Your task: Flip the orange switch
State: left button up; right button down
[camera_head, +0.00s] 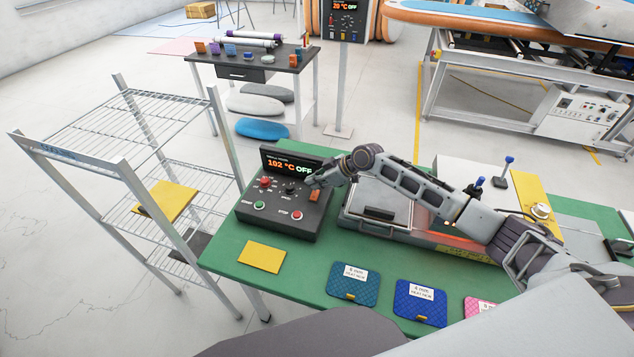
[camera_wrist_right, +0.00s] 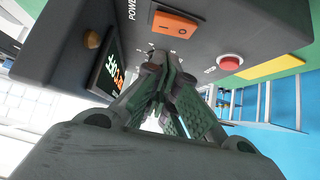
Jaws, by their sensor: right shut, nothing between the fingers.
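The orange switch (camera_head: 314,196) is a rocker on the right part of the black control box (camera_head: 262,216), just below my right gripper (camera_head: 311,182) in the head view. In the right wrist view the switch (camera_wrist_right: 175,23) shows whole, beyond the fingertips (camera_wrist_right: 165,62) and a little to their right. The right gripper is shut and empty, its tips close to the panel face. I cannot tell whether they touch it. The box's display (camera_head: 289,167) reads 102 °C OFF. My left gripper is not in view.
The box carries a red button (camera_head: 297,215), a green button (camera_head: 259,205) and a knob. A heated press (camera_head: 375,215) stands right of it on the green table (camera_head: 225,252). A yellow patch (camera_head: 262,256) and several coloured patches lie in front. A wire rack (camera_head: 130,120) stands left.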

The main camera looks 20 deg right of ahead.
jog(key=shift+a+r+p, duration=0.1)
jog(key=shift+r+p, duration=0.25)
jog(key=shift+r, duration=0.25)
jog(key=shift+s+r, duration=0.15)
jog(key=shift+r, duration=0.1)
jog(key=b+v, duration=0.2)
jog(key=v, duration=0.7)
jog(key=shift+s, duration=0.45)
